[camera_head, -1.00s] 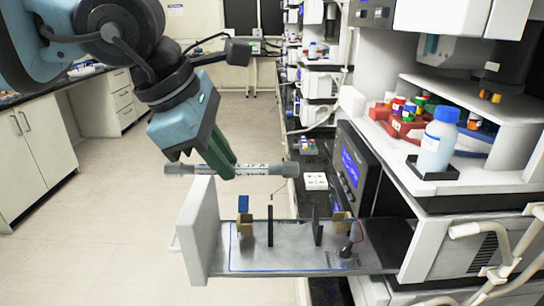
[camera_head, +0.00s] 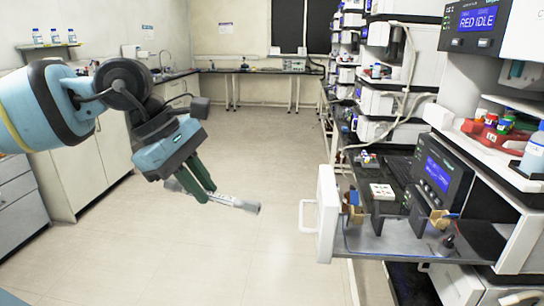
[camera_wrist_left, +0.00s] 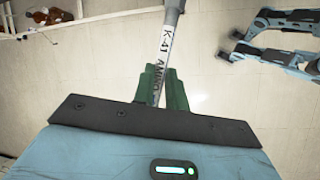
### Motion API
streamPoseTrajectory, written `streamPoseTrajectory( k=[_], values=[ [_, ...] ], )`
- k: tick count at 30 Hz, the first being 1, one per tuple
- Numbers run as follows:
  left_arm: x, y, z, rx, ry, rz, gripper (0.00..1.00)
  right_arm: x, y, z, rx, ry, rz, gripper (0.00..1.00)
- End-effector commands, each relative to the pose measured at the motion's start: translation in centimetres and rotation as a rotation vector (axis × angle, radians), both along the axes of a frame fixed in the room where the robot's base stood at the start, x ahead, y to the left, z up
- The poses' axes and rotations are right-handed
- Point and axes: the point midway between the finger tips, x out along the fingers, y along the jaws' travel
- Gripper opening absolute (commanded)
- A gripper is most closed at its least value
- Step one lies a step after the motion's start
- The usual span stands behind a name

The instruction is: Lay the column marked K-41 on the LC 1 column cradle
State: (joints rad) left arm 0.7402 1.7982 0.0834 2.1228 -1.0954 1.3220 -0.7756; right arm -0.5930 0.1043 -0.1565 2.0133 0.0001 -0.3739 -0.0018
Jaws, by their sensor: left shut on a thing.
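My left gripper (camera_head: 203,192) is shut on a thin grey and white column (camera_head: 235,202). A pull-out shelf (camera_head: 385,245) with dark uprights and tan clips is at the right, apart from the column. It looks like the cradle, but I cannot read an LC 1 label on it. My right gripper is not seen in the head view.
The shelf's white end panel (camera_head: 327,215) with a handle stands between the column and the uprights. Behind the uprights are a white block (camera_head: 382,191) and an instrument screen (camera_head: 437,175). A red rack (camera_head: 490,130) and bottles stand higher right. The floor (camera_head: 240,150) is clear.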

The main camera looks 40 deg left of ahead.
Motion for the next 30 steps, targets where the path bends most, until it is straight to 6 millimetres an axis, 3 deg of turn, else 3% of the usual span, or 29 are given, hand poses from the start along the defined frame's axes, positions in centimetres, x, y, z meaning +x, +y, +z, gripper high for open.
streamPoseTrajectory(
  k=[3,7,15,22,30],
  values=[
    [0.0,0.1,-3.5,-0.021,0.001,-0.168,0.0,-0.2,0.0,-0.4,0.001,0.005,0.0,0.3],
    [0.2,-1.4,-7.2,-0.029,0.005,-0.403,0.0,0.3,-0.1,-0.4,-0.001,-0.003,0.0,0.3],
    [1.0,-8.1,-12.7,-0.034,-0.009,-0.994,0.0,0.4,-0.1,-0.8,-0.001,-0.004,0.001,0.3],
    [1.0,-14.1,-14.7,-0.014,-0.018,-1.483,0.0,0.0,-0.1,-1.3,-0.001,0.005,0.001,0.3],
    [0.8,-16.7,-15.2,0.009,-0.009,-1.737,0.0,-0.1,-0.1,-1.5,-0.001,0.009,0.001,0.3]
  ],
)
